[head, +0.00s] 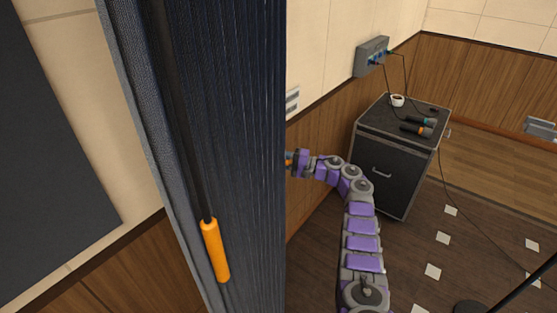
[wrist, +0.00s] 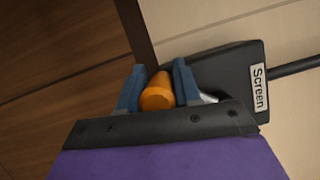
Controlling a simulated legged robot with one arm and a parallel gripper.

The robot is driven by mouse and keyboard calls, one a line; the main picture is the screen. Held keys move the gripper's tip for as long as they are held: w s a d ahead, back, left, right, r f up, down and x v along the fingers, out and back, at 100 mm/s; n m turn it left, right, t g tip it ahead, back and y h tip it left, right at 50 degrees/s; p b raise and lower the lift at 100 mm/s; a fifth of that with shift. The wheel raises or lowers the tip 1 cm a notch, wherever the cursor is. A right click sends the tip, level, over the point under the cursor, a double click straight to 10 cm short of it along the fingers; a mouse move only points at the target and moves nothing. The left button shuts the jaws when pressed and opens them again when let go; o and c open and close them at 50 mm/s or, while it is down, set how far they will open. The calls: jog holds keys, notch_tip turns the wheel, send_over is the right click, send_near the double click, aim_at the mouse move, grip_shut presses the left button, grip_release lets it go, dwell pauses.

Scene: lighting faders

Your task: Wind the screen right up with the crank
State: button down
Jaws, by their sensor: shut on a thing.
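My gripper (wrist: 159,72) has its two blue fingers on either side of an orange crank knob (wrist: 158,96) and is shut on it. Behind it is a black box labelled "Screen" (wrist: 259,88), with a dark rod running off to the right. In the head view my gripper (head: 291,161) reaches to the wall side, its tips partly hidden by a dark ribbed panel's edge. A bit of orange shows there. The rest of the crank is hidden. I cannot identify the screen itself for certain.
The tall dark ribbed panel (head: 235,120) stands close in front; an orange handle (head: 215,250) hangs on a dark rod along it. A black cabinet (head: 385,170) holds a cup (head: 397,100) and microphones.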

jog(key=c, duration=0.9)
grip_release()
jog(key=shift+v, duration=8.7)
jog(key=shift+f, duration=0.15)
